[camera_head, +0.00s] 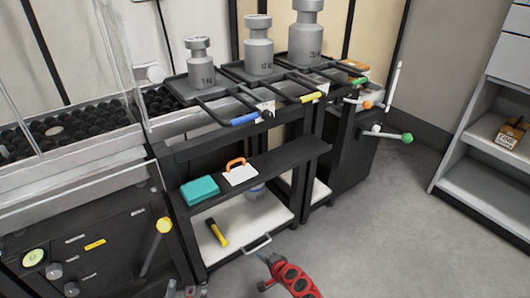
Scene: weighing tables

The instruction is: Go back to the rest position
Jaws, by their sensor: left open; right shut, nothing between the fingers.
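My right gripper (266,258) is at the bottom middle, on a red arm link. Its fingers are shut and hold nothing. It is over the grey floor, in front of the black weighing table, and I see no contact with anything. My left gripper (183,292) is barely in view at the bottom edge, left of the right one. Its fingertips are apart and I see nothing between them. Most of it is cut off by the frame.
Three grey weights (200,64) stand on black trays with coloured handles. A yellow-black tool (217,232) lies on the lower white shelf. Free floor (380,220) lies to the right.

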